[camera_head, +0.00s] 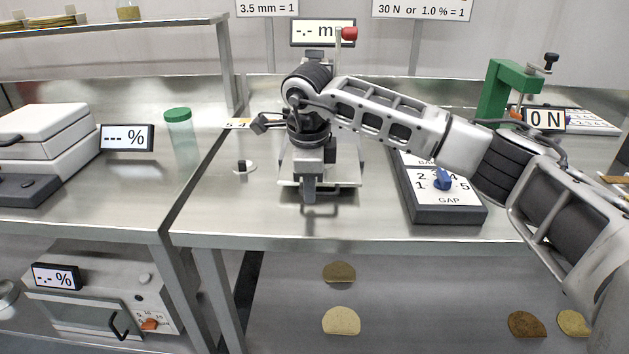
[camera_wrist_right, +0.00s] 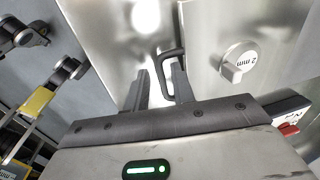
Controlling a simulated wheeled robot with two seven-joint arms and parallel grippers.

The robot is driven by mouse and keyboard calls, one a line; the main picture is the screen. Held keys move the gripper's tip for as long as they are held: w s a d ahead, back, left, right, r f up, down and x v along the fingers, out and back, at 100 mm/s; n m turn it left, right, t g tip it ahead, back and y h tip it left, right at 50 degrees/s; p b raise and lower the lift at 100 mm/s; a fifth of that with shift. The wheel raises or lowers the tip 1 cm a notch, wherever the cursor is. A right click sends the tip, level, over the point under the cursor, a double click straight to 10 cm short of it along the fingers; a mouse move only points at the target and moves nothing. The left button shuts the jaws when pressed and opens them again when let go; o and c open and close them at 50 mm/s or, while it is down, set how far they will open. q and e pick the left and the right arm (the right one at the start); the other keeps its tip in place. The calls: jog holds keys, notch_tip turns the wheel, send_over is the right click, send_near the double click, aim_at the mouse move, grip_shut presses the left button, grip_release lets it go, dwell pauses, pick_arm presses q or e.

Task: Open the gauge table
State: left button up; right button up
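The gauge table (camera_head: 345,173) is a metal unit on the middle bench with a "-.- m" display (camera_head: 322,32) above it. My right wrist covers much of it in the head view. In the right wrist view, a dark loop handle (camera_wrist_right: 169,57) stands out from a metal face. My right gripper (camera_head: 309,197) points down at the gauge table's front. In the right wrist view, its two fingers (camera_wrist_right: 158,88) are apart, with the handle beside the right-hand finger and partly hidden by it; contact cannot be told. My left gripper is not in view.
A small black knob (camera_head: 242,166) sits on the bench at left. A "2 mm" knob (camera_wrist_right: 237,62) shows in the right wrist view. The bench front is clear.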

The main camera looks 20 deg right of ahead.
jog(key=shift+r, duration=0.1)
notch_tip(320, 180, up, 16)
jog(key=s+a, duration=0.1)
jog(key=s, duration=0.1)
jog(key=shift+s+f, duration=0.25)
jog(key=shift+s, duration=0.05)
jog(key=shift+a, duration=0.1)
dwell(0.4)
